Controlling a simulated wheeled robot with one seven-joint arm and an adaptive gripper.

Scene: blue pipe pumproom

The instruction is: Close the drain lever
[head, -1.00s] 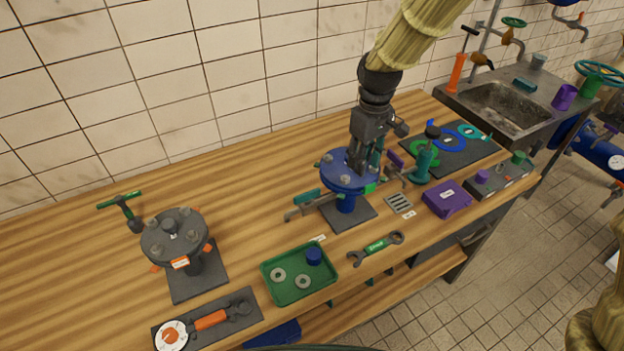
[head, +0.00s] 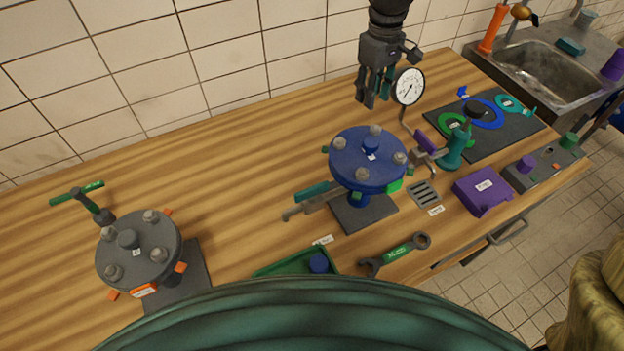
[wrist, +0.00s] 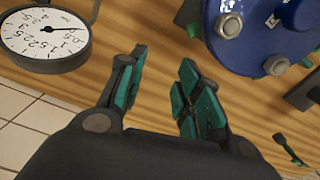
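A blue bolted flange (head: 366,158) stands on a grey base plate on the wooden bench. A teal-handled lever (head: 312,193) sticks out at its left. A purple-handled lever (head: 425,142) is at its right. I cannot read which of the two is the drain lever. My gripper (head: 371,102) hangs behind the flange, apart from both levers, near the dial gauge (head: 408,87). In the wrist view my gripper (wrist: 158,90) has its teal-padded fingers apart with nothing between them. The flange (wrist: 255,35) shows there at upper right, the gauge (wrist: 45,38) at upper left.
A grey flange (head: 139,252) stands at left with a green T-handle (head: 77,194). A wrench (head: 395,254), drain grate (head: 424,193), purple box (head: 484,190) and teal pump-like object (head: 455,148) lie around the blue flange. Bench behind it at left is clear.

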